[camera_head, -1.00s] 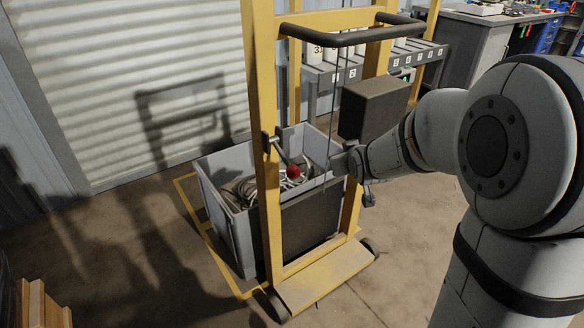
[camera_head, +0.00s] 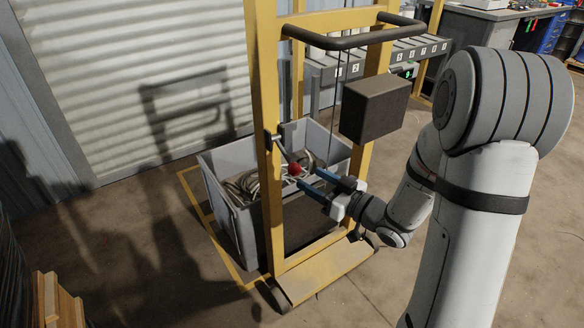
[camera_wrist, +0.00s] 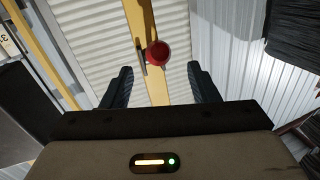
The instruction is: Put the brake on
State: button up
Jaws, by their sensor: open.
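The brake looks like a short metal lever with a red ball knob (camera_head: 295,169), mounted on the left post of the yellow lift frame (camera_head: 268,150). In the wrist view the red knob (camera_wrist: 158,53) shows ahead, between and beyond the two fingertips, with the lever beside it on the yellow post. My gripper (camera_head: 308,178) has its blue fingers apart, one on either side of the knob's line and just short of it. In the wrist view my gripper (camera_wrist: 160,78) is open and empty. Whether a finger touches the knob cannot be told.
A grey bin (camera_head: 237,228) with loose cables (camera_head: 243,185) stands behind the frame. A dark handlebar (camera_head: 350,41) and a dark box (camera_head: 375,108) are above my gripper. A yellow footplate (camera_head: 325,271) lies below.

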aim_at(300, 173)
jog(key=b+x, duration=0.1)
jog(key=x, duration=0.6)
jog(key=shift+c, duration=0.2)
grip_shut()
